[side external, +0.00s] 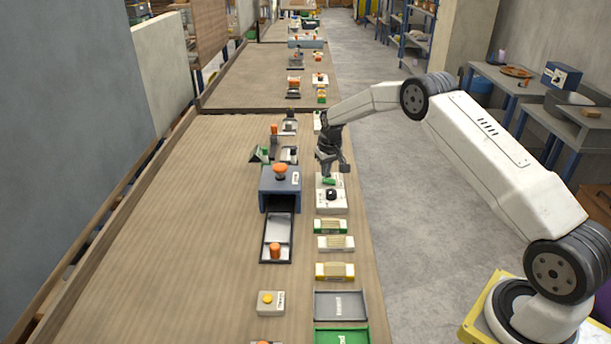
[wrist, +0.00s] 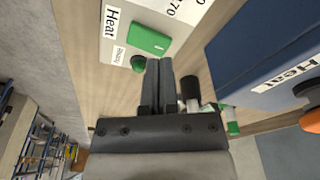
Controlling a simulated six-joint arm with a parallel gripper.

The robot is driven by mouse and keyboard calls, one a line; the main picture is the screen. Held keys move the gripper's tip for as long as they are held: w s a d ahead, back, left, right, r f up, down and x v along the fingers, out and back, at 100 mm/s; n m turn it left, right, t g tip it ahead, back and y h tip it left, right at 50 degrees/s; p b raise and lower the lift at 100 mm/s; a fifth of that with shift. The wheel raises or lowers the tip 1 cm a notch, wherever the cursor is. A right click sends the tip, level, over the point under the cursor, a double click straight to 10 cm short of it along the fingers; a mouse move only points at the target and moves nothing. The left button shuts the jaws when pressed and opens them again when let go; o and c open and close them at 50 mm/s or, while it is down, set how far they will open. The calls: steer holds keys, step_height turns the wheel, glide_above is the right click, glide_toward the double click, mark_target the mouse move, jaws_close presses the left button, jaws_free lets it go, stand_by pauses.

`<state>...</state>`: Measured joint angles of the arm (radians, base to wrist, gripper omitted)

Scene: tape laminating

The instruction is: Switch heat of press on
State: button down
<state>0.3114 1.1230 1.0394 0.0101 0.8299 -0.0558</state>
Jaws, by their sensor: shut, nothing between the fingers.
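The blue press (side external: 280,186) stands on the table with an orange knob on top; its side with a "Heat" label shows in the wrist view (wrist: 262,62). Right of it is the pale control box (side external: 331,203) with a black dial and a green switch (side external: 329,181). In the wrist view the green rocker switch (wrist: 150,39) sits beside a "Heat" label, with a small round dark green part (wrist: 139,63) near it. My gripper (side external: 328,173) is shut and empty, just above the switch end of the box. Its fingertips (wrist: 159,62) appear close beside the switch; contact cannot be told.
A black tray (side external: 277,240) with an orange-knobbed part extends from the press front. Green, white and yellow blocks (side external: 335,243) line the table's right side, then grey (side external: 341,305) and green trays. The table's left side is clear.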

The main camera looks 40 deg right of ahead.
mark_target(325, 180)
steer(key=shift+f, duration=1)
stand_by(0.8)
steer(key=shift+r, duration=3.55)
